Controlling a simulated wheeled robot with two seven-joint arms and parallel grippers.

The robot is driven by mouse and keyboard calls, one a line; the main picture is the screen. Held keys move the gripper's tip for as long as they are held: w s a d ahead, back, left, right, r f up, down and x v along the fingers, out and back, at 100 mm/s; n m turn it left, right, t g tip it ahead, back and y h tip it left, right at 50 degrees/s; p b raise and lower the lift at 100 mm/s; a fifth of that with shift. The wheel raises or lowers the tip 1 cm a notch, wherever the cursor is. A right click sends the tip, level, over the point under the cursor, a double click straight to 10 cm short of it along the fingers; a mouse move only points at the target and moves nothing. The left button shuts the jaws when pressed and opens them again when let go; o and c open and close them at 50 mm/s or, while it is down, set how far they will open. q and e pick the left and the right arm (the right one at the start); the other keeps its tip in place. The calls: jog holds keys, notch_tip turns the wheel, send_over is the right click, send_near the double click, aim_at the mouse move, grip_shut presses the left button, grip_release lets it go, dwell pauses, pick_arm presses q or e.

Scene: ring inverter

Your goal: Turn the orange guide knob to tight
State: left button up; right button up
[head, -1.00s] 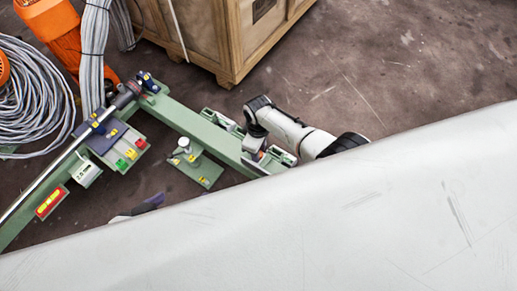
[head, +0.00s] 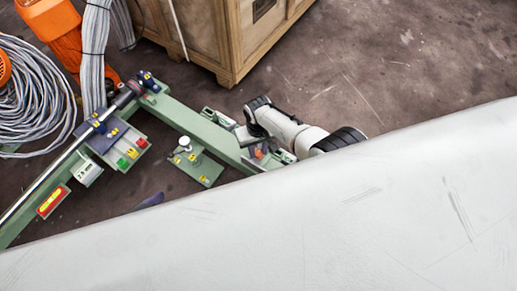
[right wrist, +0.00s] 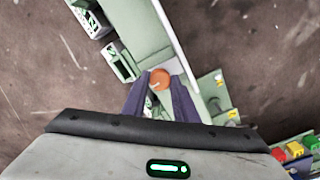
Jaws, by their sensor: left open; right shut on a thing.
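The orange guide knob (right wrist: 160,78) sits on the green frame (right wrist: 148,36) in the right wrist view, between the two dark fingers of my right gripper (right wrist: 161,86). The fingers are shut on its sides. A thin light mark shows on the knob's top. In the head view the knob (head: 259,154) shows as a small orange spot beside my right gripper (head: 250,143), near the right end of the green beam (head: 195,124). My left gripper (head: 150,201) is mostly hidden behind a large pale surface; only a dark fingertip shows, apart from the frame.
The large pale scratched surface (head: 330,220) covers the lower right of the head view. A wooden crate (head: 228,45) stands behind the beam. A coil of grey cable (head: 35,95) lies at left. A small green plate (head: 205,170) carries a white-topped post. Bare floor lies at upper right.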

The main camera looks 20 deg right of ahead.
aim_at(259, 153)
jog(key=shift+m, duration=0.3)
pick_arm(q)
jog(key=shift+f, duration=0.1)
pick_arm(e)
jog(key=o, duration=1.1)
jog(key=shift+c, duration=0.2)
jog(key=shift+r, duration=0.1)
jog(key=shift+r+p, duration=0.3)
jog(key=shift+p, duration=0.1)
pick_arm(q)
jog(key=s+a+r+n+t+y+p, duration=0.1)
jog(key=a+r+t+p, duration=0.1)
jog(key=r+p, duration=0.3)
jog(key=a+p, duration=0.1)
jog(key=p, duration=0.1)
jog(key=shift+s+a+p, duration=0.3)
jog(key=shift+a+p, duration=0.05)
jog(key=shift+a, duration=0.05)
pick_arm(e)
notch_tip(259, 153, up, 10)
jog(key=shift+f, duration=0.2)
